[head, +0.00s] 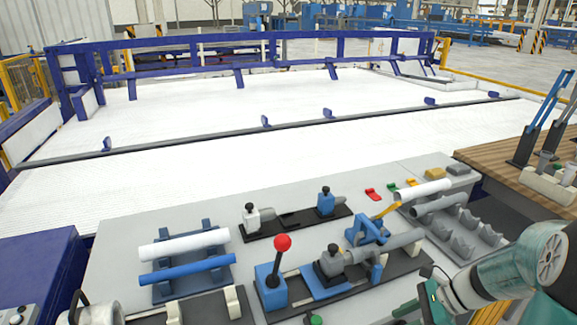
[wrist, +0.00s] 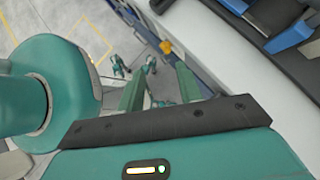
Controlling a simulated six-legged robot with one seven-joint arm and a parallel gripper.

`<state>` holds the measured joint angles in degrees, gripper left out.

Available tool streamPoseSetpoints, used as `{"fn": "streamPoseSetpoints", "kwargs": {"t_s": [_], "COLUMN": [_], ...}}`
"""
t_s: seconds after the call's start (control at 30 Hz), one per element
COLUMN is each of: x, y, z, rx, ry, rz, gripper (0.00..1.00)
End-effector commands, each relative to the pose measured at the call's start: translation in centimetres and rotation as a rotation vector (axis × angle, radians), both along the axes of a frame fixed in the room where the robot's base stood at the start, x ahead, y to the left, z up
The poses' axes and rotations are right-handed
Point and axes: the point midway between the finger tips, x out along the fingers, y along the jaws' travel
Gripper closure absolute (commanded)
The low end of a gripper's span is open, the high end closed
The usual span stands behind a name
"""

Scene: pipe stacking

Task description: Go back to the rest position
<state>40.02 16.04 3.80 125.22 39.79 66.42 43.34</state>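My gripper (wrist: 160,82) shows two green fingers standing apart in the wrist view, with floor and no pipe between them. It is open and empty, and points down past the table's edge. In the head view my green and grey arm is at the lower right, beside the table (head: 130,215). A white pipe (head: 185,245) and a blue pipe (head: 187,270) lie on a blue rack at the left. Another white pipe (head: 425,192) and a grey pipe (head: 440,205) lie by the grey rack (head: 465,235) at the right.
A fixture with a red-knobbed lever (head: 282,243) and clamps stands at the table's front middle. Two smaller clamps (head: 326,203) stand behind it. A wooden bench (head: 520,165) adjoins at the right. A blue-railed white platform (head: 250,95) lies beyond the table.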

Motion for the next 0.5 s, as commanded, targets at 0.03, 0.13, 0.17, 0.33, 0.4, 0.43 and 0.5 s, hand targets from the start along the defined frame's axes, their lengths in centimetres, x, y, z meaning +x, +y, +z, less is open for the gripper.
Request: {"fn": "streamPoseSetpoints", "kwargs": {"t_s": [0.03, 0.13, 0.17, 0.33, 0.4, 0.43, 0.5], "x": [-0.3, -1.0, -1.3, -2.9, -3.7, -4.0, -4.8], "y": [1.2, 3.0, 3.5, 6.1, 7.1, 7.4, 8.3], "z": [1.4, 3.6, 4.2, 7.7, 9.0, 9.6, 10.9], "rx": [-0.065, -0.185, -0.219, -0.412, -0.488, -0.522, -0.597], "ry": [-0.051, -0.145, -0.174, -0.339, -0.407, -0.437, -0.506], "rz": [0.092, 0.268, 0.321, 0.621, 0.743, 0.795, 0.916], "gripper": [0.65, 0.65, 0.65, 0.65, 0.65, 0.65, 0.65]}}
